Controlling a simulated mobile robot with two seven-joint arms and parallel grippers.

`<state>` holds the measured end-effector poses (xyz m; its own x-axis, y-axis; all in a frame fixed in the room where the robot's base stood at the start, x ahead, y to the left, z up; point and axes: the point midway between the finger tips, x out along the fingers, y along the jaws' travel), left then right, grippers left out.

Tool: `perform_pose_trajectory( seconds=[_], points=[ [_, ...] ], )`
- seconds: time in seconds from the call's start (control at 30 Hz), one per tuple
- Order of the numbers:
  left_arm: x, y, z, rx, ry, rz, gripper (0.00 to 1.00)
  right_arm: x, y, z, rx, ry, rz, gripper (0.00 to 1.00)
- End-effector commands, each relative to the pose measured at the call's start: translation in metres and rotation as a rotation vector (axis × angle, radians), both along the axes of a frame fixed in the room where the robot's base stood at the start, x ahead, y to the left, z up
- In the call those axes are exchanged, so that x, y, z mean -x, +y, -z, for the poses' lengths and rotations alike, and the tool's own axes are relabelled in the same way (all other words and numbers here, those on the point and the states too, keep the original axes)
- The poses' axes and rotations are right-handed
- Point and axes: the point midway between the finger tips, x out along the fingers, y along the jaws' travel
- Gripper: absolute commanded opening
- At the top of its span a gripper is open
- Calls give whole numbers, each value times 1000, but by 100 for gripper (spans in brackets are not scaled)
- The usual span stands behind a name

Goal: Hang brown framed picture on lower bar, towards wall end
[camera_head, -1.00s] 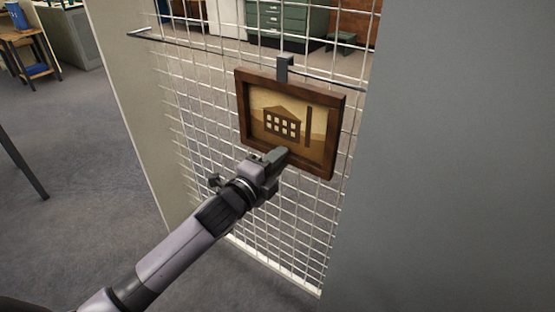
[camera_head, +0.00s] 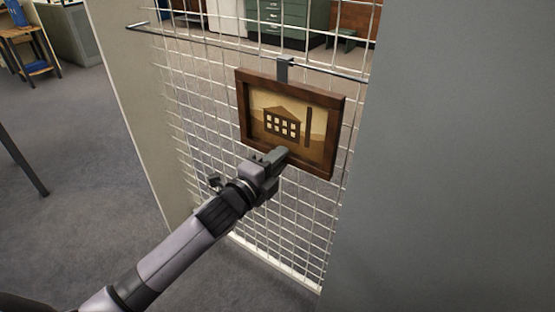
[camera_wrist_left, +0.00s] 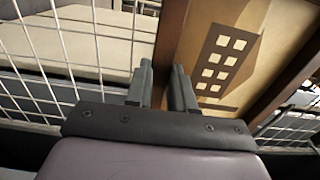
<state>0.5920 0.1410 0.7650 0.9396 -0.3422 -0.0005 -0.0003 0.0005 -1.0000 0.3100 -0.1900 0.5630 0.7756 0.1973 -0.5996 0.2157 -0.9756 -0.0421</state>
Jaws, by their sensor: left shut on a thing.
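The brown framed picture (camera_head: 290,120), with a building drawn on a tan ground, is upright and slightly tilted in front of the wire grid. My left gripper (camera_head: 277,157) is shut on its lower frame edge; the wrist view shows the fingers (camera_wrist_left: 163,88) on either side of the brown frame (camera_wrist_left: 172,38). A dark hook (camera_head: 284,69) rises from the top of the frame and overlaps the dark lower bar (camera_head: 220,48) in the picture. I cannot tell whether the hook rests on the bar. My right gripper is not in view.
The white wire grid (camera_head: 205,120) stands behind the picture. A grey wall panel (camera_head: 460,150) closes the right side, and a pale panel edge (camera_head: 125,110) stands at the left. A green cabinet (camera_head: 290,22) is behind the grid. Grey floor (camera_head: 80,180) is open at left.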

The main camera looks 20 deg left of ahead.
Motion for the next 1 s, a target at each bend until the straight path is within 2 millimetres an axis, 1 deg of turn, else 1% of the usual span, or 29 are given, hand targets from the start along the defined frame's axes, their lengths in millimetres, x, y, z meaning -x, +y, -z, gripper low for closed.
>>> perform_pose_trajectory(
  seconds=[0.3,0.33,0.4,0.6,0.63,1.0],
  points=[
    [0,0,-2,2,-7,2,0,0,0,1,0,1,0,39],
    [0,0,-2,2,-7,2,33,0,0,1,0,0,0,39],
    [0,0,-1,2,-6,1,53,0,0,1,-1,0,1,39],
    [0,0,0,1,-3,1,53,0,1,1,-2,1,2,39],
    [0,0,3,0,4,-1,51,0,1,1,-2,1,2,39],
    [0,0,2,0,1,0,51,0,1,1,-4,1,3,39]
  ],
)
